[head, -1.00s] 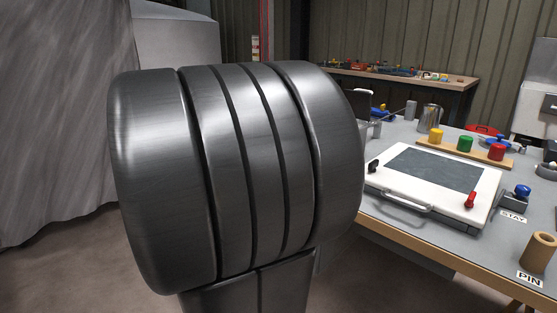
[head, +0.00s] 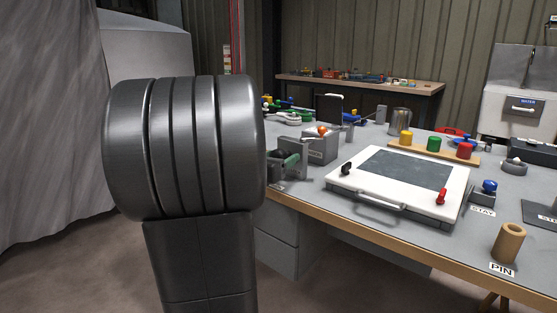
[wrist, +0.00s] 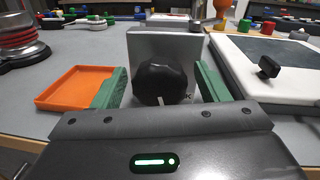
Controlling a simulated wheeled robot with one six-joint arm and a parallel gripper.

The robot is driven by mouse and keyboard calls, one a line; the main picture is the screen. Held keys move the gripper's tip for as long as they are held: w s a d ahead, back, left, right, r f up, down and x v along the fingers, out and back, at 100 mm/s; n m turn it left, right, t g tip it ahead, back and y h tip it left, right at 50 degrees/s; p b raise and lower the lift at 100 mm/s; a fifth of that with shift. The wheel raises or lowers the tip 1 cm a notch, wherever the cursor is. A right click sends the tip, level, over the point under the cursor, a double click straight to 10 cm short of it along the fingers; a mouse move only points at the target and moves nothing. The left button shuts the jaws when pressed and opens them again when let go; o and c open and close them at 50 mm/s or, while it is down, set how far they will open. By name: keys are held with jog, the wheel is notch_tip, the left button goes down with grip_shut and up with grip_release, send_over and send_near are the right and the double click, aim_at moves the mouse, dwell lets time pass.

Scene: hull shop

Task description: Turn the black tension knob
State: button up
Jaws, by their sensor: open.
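A black lobed knob (wrist: 160,80) with a pale pointer mark toward its lower edge sits on the front of an upright grey plate (wrist: 140,43) in the wrist view. My gripper (wrist: 161,74) is open. Its two green fingers stand left and right of the knob, with a visible gap on each side, and the knob is not gripped. In the head view my gripper (head: 288,165) shows small at the near left edge of the bench, partly hidden by my arm. I cannot make out the knob clearly there.
An orange tray (wrist: 75,88) lies left of the fingers. A white framed board (head: 345,186) with a black and a red knob lies to the right. A grey block with an orange top (head: 320,147) stands behind. A ringed red and metal object (wrist: 20,42) is at far left.

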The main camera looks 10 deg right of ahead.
jog(key=c, duration=1)
jog(key=shift+n, duration=0.3)
